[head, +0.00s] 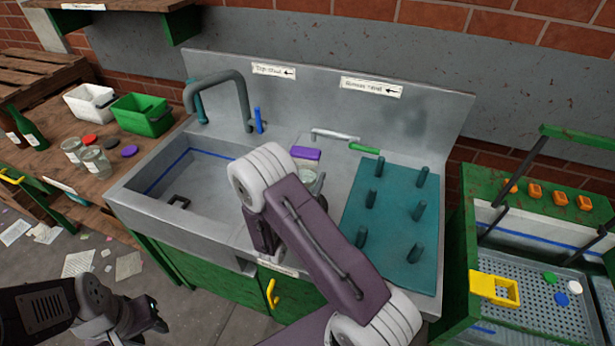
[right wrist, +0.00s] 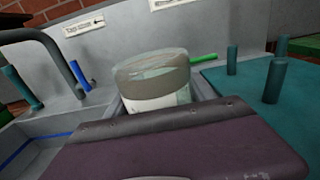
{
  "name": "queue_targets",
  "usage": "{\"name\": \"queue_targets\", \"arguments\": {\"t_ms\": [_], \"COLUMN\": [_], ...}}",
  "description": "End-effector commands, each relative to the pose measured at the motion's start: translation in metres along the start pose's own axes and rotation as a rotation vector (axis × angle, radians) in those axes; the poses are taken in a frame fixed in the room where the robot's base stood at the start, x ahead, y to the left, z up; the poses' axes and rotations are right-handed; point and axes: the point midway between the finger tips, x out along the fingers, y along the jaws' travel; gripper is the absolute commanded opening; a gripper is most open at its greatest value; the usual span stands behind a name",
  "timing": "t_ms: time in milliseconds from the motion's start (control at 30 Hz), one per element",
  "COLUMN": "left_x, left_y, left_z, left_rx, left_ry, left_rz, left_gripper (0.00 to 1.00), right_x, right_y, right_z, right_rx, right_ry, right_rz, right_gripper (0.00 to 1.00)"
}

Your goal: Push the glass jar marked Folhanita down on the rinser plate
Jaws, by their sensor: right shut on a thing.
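A clear glass jar (right wrist: 155,80) with a pale label band stands in front of my right gripper in the right wrist view. Its marking is not readable. In the head view only part of the jar (head: 307,177) shows behind my right arm, between the sink basin and the teal peg mat. My right gripper (head: 318,186) is mostly hidden there by my arm and is shut on the jar. The rinser plate is not clearly visible. My left gripper (head: 150,318) hangs low at the bottom left, away from the sink; its jaws are unclear.
The sink basin (head: 150,218) has a dark tap (head: 218,82). A purple block (head: 305,153) lies behind the jar. The teal peg mat (head: 372,215) is at the right. Other glass jars (head: 96,163) stand on the wooden bench by a green crate (head: 141,117).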

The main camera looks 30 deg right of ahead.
Motion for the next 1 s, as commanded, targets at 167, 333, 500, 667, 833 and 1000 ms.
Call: {"name": "queue_targets", "arguments": {"t_ms": [167,333,500,667,833,1000], "left_x": [0.004,0.007,0.01,0.012,0.015,0.016], "left_y": [0.0,0.0,0.0,0.0,0.0,0.0], "left_z": [0.0,0.001,0.001,0.001,0.002,0.002], "left_rx": [0.0,0.0,0.0,0.0,0.0,0.0], "left_ry": [0.0,0.0,0.0,0.0,0.0,0.0], "left_rz": [0.0,0.0,0.0,0.0,0.0,0.0], "left_gripper": [0.36,0.36,0.36,0.36,0.36,0.36], "right_x": [0.0,0.0,0.0,0.0,0.0,0.0], "right_y": [0.0,0.0,0.0,0.0,0.0,0.0], "right_z": [-0.004,-0.007,-0.011,-0.014,-0.018,-0.019], "right_rx": [0.0,0.0,0.0,0.0,0.0,0.0], "right_ry": [-0.001,-0.001,-0.001,0.0,0.001,0.002], "right_rz": [0.0,0.0,0.0,0.0,0.0,0.0], "right_gripper": [0.15,0.15,0.15,0.15,0.15,0.15]}}
